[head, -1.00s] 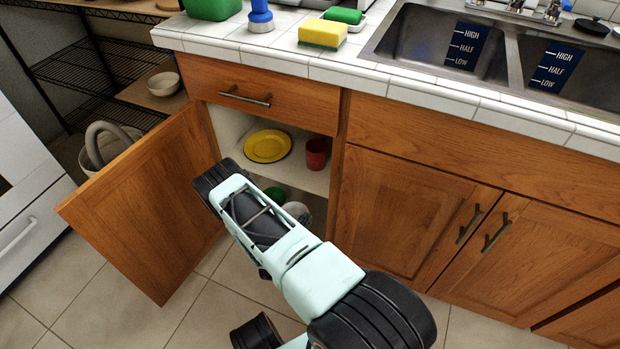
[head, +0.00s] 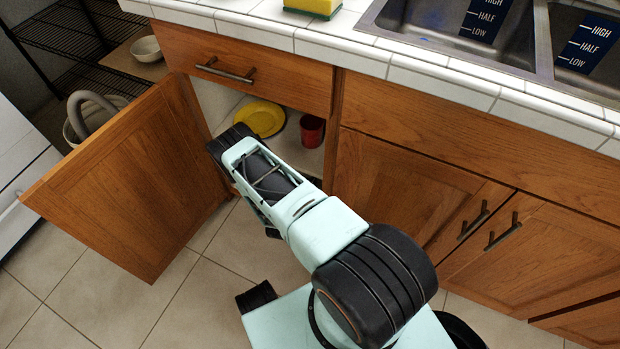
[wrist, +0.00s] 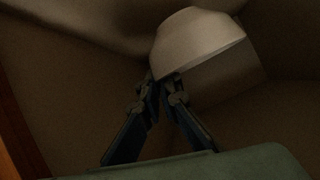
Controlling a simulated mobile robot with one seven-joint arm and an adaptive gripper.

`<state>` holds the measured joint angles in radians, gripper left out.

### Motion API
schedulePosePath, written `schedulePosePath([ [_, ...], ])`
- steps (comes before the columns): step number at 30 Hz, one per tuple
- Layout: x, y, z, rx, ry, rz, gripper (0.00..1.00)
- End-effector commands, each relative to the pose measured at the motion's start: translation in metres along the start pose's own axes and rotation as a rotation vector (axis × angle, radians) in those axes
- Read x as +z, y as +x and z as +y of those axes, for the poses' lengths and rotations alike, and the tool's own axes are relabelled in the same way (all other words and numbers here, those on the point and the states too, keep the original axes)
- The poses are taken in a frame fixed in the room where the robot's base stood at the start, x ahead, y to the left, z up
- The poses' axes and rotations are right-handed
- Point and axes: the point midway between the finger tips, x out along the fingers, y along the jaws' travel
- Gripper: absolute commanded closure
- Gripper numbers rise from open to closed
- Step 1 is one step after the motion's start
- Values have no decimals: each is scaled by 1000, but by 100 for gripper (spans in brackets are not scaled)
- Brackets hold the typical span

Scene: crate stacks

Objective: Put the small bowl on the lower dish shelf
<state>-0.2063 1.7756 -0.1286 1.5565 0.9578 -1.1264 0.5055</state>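In the wrist view, a pale small bowl (wrist: 203,45) is at the fingertips of my gripper (wrist: 163,88). The two fingers come together at the bowl's rim and appear shut on it. The bowl is tilted, and the surroundings are dark. In the head view my gripper and this bowl are hidden behind my arm, which reaches into the open cabinet. The cabinet's upper shelf (head: 285,143) holds a yellow plate (head: 260,118) and a red cup (head: 312,130). My arm hides the lower part of the cabinet.
The open cabinet door (head: 140,180) stands left of my arm. Another pale bowl (head: 146,48) sits on a shelf at the far left, near a basket (head: 85,120). The drawer (head: 250,75) above the opening is shut. The floor by the door is clear.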

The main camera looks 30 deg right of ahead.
Motion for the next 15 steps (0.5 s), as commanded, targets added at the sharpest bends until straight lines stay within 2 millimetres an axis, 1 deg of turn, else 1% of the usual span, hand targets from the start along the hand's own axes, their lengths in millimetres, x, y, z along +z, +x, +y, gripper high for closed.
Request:
schedulePosePath([
  [1,13,7,4,0,0,1,100],
  [3,21,10,5,-1,0,1,100],
  [8,30,15,8,-1,0,1,100],
  [15,58,29,15,-1,0,2,100],
])
